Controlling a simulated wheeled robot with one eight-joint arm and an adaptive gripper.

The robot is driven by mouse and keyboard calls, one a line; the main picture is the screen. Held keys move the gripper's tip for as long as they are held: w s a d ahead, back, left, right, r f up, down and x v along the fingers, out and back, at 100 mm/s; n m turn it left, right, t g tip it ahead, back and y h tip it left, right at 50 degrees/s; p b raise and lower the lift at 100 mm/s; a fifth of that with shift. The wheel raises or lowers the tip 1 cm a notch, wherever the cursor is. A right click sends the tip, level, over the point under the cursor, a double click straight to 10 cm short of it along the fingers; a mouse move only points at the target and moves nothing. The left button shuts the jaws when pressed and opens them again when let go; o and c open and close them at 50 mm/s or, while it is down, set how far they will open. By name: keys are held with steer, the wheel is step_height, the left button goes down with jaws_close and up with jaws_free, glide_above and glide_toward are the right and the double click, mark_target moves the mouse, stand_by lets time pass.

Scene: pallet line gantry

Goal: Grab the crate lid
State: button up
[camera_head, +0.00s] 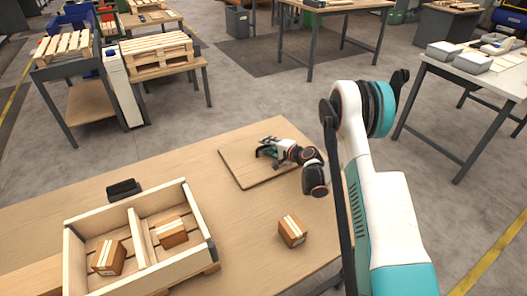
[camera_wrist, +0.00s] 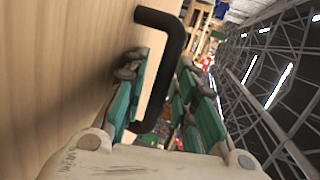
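The crate lid (camera_head: 245,172) is a flat square wooden board lying on the wooden table. My gripper (camera_head: 268,149) is low over the lid, coming in from the right, and hides part of it. In the wrist view the lid's wooden face (camera_wrist: 50,70) fills the left side, and a black bent handle (camera_wrist: 172,62) stands out from it. My gripper's teal fingers (camera_wrist: 162,95) are apart, with the handle bar between them. I cannot tell whether either finger touches the bar. The open wooden crate (camera_head: 194,262) stands at the lower left, with a divider down its middle.
Two small cartons, left (camera_head: 109,257) and right (camera_head: 172,231), sit in separate crate compartments. Another carton (camera_head: 292,231) is on the table right of the crate. A black object (camera_head: 123,189) lies behind the crate. Pallets (camera_head: 157,52) and other tables stand farther back.

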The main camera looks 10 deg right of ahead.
steer(key=shift+s+d+r, duration=0.1)
jaws_close()
stand_by(0.3)
